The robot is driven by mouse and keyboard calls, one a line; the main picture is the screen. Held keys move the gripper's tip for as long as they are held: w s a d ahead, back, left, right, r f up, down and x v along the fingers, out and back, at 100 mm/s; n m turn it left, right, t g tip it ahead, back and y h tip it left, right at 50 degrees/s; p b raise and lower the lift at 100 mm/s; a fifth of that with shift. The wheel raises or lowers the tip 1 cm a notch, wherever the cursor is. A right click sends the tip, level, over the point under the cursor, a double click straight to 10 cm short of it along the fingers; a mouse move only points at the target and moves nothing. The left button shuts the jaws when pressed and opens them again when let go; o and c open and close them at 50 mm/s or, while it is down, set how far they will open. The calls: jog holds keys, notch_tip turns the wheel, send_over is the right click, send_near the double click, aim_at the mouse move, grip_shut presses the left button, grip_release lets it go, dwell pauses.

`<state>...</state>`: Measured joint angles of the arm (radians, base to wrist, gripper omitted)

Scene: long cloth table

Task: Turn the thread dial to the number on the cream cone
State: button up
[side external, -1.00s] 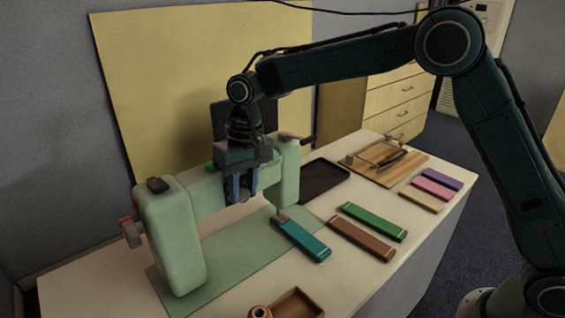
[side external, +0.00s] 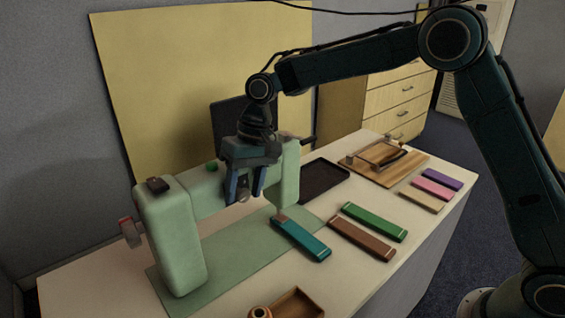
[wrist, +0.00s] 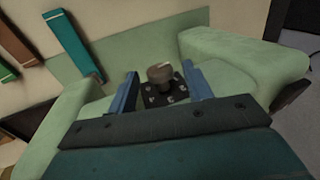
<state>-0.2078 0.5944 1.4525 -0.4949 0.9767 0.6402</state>
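A pale green sewing machine (side external: 172,235) stands on a green mat (side external: 235,252). In the wrist view its dial, a round brown-grey knob (wrist: 160,73), sits on a black plate with pale marks (wrist: 152,98) too small to read. My gripper (side external: 245,192) is in front of the machine's arm. Its two blue fingers (wrist: 161,82) are open, one on each side of the knob, with visible gaps. I cannot make out a cream cone. A small brownish round thing (side external: 260,312) is cut off by the bottom edge of the side view.
Teal (side external: 302,240), brown (side external: 361,239) and green (side external: 374,222) bars lie right of the machine, with several more beyond. A dark tray (side external: 335,175) and a wooden board (side external: 405,170) lie farther back. A small wooden tray (side external: 315,305) is in front.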

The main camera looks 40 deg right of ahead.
jog(key=shift+r, duration=0.15)
jog(key=v, duration=1.1)
jog(key=shift+r, duration=0.3)
jog(key=shift+d, duration=0.15)
jog(key=shift+w, duration=0.1)
dwell(0.5)
jog(key=shift+a+r+h, duration=0.6)
jog(key=shift+a+h, duration=0.2)
jog(key=shift+a, duration=0.2)
jog(key=shift+a+r+h, duration=0.6)
jog(key=shift+a+h, duration=0.2)
jog(key=shift+a, duration=0.15)
jog(key=shift+f, duration=0.1)
